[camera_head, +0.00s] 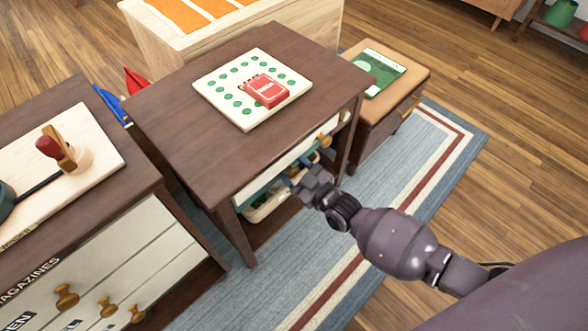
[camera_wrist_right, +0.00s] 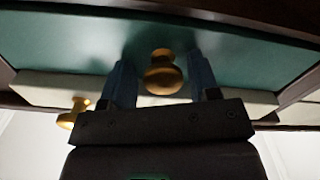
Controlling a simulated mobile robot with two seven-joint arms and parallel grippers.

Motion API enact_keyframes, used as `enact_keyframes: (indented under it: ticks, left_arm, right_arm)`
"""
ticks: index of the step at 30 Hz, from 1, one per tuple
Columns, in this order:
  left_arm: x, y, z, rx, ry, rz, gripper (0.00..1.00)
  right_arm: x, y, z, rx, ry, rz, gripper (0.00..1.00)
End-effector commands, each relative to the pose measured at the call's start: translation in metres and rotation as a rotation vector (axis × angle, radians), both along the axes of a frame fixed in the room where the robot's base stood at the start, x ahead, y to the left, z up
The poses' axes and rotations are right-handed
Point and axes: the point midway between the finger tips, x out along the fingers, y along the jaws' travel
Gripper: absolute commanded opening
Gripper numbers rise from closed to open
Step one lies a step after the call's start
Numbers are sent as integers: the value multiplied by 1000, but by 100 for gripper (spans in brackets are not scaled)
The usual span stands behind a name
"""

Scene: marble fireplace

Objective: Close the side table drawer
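The side table (camera_head: 180,130) has a dark brown top and stands in the middle of the head view. Its drawer area (camera_head: 262,181) is on the near right side, with a cream strip and a teal panel under the top. How far the drawer stands out is hard to tell. My right gripper (camera_head: 300,180) is at this front, partly covering it. In the right wrist view, the blue fingers of my right gripper (camera_wrist_right: 162,85) are apart, one on each side of a brass knob (camera_wrist_right: 162,72) before a teal panel (camera_wrist_right: 60,45). Contact is not clear. My left gripper is not in view.
A cream board with green dots (camera_head: 215,88) and a red box (camera_head: 266,90) lie on the tabletop. A brown stool (camera_head: 415,78) with a green book (camera_head: 380,70) stands right of it. A magazine cabinet (camera_head: 140,262) stands at left. A striped rug (camera_head: 440,150) covers the floor.

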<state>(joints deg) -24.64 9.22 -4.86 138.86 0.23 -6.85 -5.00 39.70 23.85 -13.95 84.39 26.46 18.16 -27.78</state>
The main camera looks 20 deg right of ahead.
Motion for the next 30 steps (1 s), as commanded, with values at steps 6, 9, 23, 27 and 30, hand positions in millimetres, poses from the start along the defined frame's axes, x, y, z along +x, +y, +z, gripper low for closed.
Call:
enact_keyframes:
  ticks: [6,9,23,27,30]
  left_arm:
    - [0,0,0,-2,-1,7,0]
    - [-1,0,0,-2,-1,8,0]
    - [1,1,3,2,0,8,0]
    - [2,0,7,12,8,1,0]
    - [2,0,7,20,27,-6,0]
  right_arm:
    - [-1,4,0,5,0,5,60]
    - [-1,5,0,5,0,6,60]
    - [-11,-1,1,3,0,3,60]
    - [-29,-7,3,3,-1,4,60]
    - [-46,-14,3,3,-1,3,60]
